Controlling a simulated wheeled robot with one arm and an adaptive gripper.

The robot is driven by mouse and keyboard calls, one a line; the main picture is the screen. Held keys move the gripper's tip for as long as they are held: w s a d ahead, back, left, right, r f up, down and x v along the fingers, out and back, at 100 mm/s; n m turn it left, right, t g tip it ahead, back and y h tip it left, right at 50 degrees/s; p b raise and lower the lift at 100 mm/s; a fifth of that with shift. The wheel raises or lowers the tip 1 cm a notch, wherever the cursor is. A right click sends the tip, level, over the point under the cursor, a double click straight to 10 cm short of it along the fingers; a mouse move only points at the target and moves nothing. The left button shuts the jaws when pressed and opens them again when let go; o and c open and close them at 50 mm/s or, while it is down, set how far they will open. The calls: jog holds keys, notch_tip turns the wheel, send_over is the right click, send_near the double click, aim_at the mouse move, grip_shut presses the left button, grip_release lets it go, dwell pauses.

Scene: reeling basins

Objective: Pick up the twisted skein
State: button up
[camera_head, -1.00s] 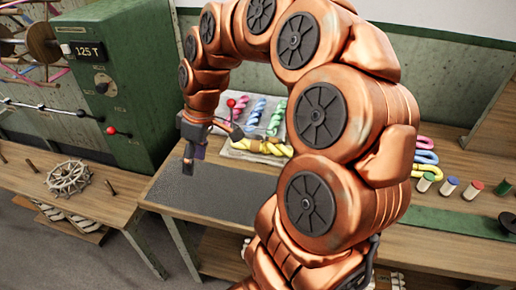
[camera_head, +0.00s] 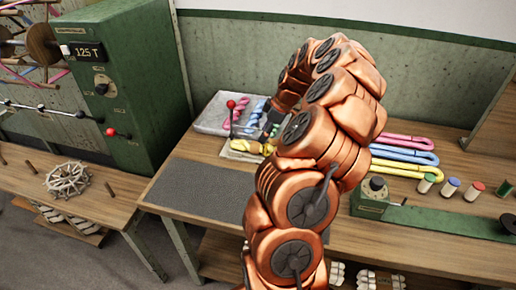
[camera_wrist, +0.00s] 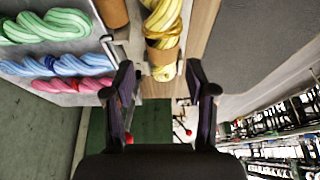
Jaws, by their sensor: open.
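A yellow twisted skein (camera_head: 246,147) lies on the workbench in front of a grey tray, its right part hidden behind my arm in the head view. In the wrist view the yellow skein (camera_wrist: 163,22) has a tan band (camera_wrist: 162,58) around it and runs up out of the picture. My gripper (camera_wrist: 161,70) is open and empty, with one dark finger to each side of the skein's near end. I cannot tell how far above the skein the fingers are. In the head view my gripper is mostly hidden behind my arm.
The grey tray (camera_head: 208,124) holds green (camera_wrist: 50,25), blue (camera_wrist: 60,65) and pink (camera_wrist: 75,86) skeins. A lever with a red knob (camera_head: 230,104) stands close by. A dark mat (camera_head: 200,190) lies clear at left. Coloured loops (camera_head: 405,154) and small spools (camera_head: 450,187) lie right.

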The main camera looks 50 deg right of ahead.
aim_at(260, 144)
jog(key=shift+s+p+x, duration=0.2)
jog(key=shift+p+x, duration=1.35)
jog(key=shift+x, duration=1.7)
jog(key=shift+a, duration=0.1)
jog(key=c, duration=1.1)
jog(key=shift+o, duration=0.2)
